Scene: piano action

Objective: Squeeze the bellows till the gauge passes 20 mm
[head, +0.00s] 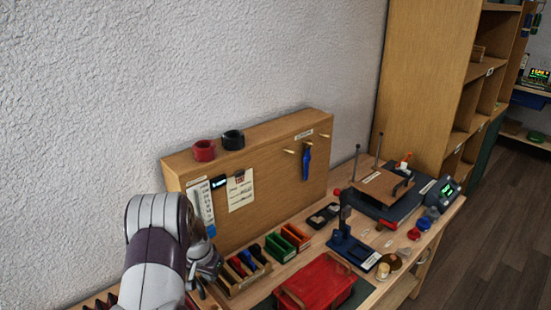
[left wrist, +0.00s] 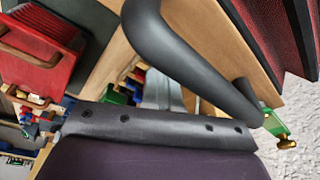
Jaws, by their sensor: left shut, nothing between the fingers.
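The dark red pleated bellows (head: 104,301) shows only partly at the bottom left edge of the head view, behind my left arm. In the left wrist view, dark red and black folds (left wrist: 282,32) stand beside a wooden board at the upper right. The gauge appears to be the white scale strip (head: 201,203) on the wooden panel, with blue at its lower end; its reading is too small to tell. My left gripper (head: 205,272) is shut and empty, in front of the panel and right of the visible bellows. My right gripper is out of view.
A slotted wooden box (head: 243,272), green bin (head: 280,248) and orange bin (head: 295,236) lie right of my left gripper. A red tray (head: 322,284) is at the front. A blue stand (head: 350,245) and digital display (head: 447,190) are farther right. The wall rises behind.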

